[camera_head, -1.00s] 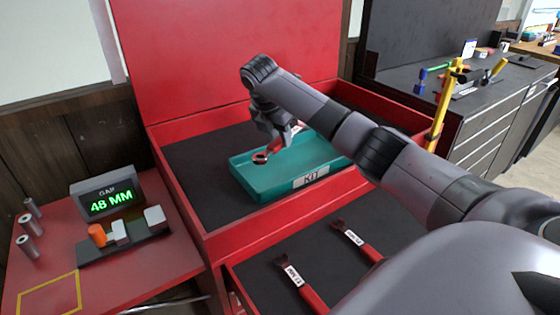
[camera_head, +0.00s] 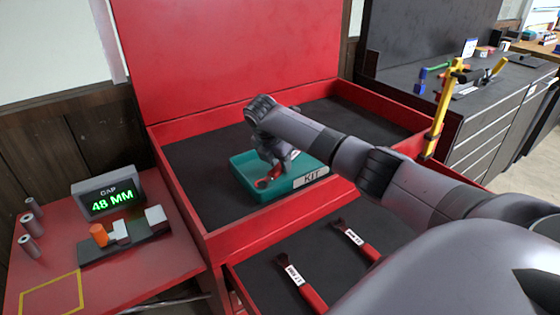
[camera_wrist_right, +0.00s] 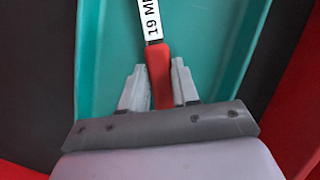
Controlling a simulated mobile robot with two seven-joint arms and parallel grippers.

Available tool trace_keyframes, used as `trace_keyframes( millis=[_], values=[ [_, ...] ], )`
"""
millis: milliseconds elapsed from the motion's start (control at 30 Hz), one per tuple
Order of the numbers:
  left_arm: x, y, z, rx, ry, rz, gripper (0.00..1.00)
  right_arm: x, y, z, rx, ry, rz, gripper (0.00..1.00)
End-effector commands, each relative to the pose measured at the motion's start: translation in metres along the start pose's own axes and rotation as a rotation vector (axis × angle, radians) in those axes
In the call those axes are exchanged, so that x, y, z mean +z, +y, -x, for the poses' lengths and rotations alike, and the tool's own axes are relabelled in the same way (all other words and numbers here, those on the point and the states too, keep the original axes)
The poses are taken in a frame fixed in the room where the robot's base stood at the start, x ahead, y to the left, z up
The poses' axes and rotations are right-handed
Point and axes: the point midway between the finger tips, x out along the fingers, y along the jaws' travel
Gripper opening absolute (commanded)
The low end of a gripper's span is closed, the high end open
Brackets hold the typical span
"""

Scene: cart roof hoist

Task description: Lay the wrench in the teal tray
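In the right wrist view my right gripper (camera_wrist_right: 158,75) has a finger close against each side of the red handle (camera_wrist_right: 159,70), with teal tray floor (camera_wrist_right: 108,50) beyond. My left gripper is not in view.
The tray sits in the red cart's dark top compartment (camera_head: 205,160). Two labelled red wrenches (camera_head: 301,285) (camera_head: 356,241) lie in the open drawer below. A gap display (camera_head: 108,197) reading 48 MM stands on the red side table at left. A yellow post (camera_head: 441,110) stands right.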

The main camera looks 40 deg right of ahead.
Motion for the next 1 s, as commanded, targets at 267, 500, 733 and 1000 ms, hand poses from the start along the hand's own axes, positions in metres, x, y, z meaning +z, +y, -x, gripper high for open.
trace_keyframes(
  millis=[267,500,733,1000],
  values=[
    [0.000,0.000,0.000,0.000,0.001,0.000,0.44,0.000,0.000,0.000,-0.001,0.001,0.000,0.55],
    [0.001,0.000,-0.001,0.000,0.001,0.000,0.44,0.001,0.001,0.011,0.003,0.000,0.000,0.55],
    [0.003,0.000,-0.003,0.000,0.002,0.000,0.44,0.001,0.001,0.057,0.006,-0.001,0.001,0.55],
    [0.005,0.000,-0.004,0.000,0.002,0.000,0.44,0.001,0.001,0.107,0.003,0.001,-0.001,0.55]
  ],
)
